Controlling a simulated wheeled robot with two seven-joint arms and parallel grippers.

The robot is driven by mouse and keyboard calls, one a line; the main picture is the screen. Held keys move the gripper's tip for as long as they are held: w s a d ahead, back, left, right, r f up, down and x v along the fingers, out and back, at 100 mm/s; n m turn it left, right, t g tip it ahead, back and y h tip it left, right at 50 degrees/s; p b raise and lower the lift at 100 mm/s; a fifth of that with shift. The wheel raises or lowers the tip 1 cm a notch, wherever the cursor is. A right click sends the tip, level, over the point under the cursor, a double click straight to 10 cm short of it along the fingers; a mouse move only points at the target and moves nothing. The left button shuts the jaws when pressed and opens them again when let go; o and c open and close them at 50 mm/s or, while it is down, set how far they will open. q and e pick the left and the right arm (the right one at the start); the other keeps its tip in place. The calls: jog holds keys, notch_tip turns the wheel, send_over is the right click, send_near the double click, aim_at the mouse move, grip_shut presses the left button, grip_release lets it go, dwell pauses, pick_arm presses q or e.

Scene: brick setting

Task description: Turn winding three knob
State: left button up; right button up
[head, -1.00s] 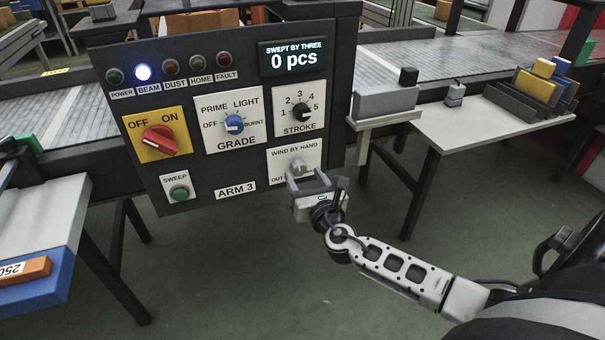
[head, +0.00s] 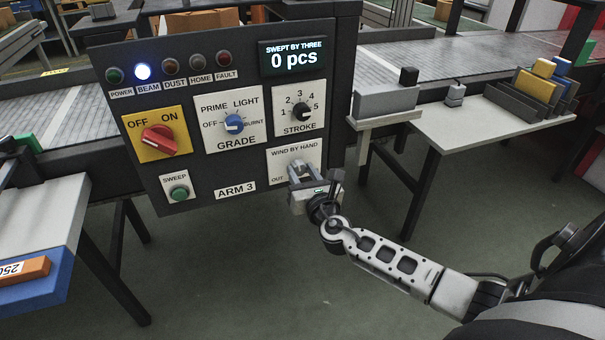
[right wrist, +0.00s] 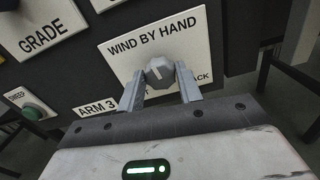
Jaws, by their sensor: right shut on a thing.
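The winding knob is a small grey knob (right wrist: 160,72) on the white plate marked "WIND BY HAND" (head: 282,152), at the lower right of the dark ARM 3 panel (head: 225,193). My right gripper (head: 301,172) is at this knob from below. In the right wrist view its two fingers (right wrist: 160,82) are closed on the knob's sides. A pale line shows on the knob's face. The fingers hide part of the plate's lower lettering; "OUT" shows in the head view and "ACK" in the wrist view. My left gripper is not in view.
Above the knob are the stroke knob (head: 300,112), the blue grade knob (head: 235,124) and the red switch (head: 159,140). A green sweep button (head: 179,192) is at lower left. The display (head: 293,57) reads 0 pcs. A white side table (head: 450,125) stands at right.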

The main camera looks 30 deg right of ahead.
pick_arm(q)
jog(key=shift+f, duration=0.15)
pick_arm(e)
jog(key=shift+f+m+b, duration=0.15)
jog(key=shift+m+b, duration=0.6)
jog(key=shift+m, duration=0.45)
jog(key=m+b, duration=0.2)
jog(key=m, duration=0.1)
jog(key=shift+d, duration=0.1)
jog(key=m+b, duration=0.1)
jog(key=m, duration=0.3)
jog(key=m+b, duration=0.1)
jog(key=m, duration=0.2)
jog(key=shift+d, duration=0.1)
jog(key=shift+m, duration=0.8)
jog(key=m, duration=0.3)
jog(key=shift+f, duration=0.1)
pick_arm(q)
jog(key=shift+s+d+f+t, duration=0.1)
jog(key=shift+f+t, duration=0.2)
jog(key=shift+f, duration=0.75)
pick_arm(e)
jog(key=shift+m, duration=1.3)
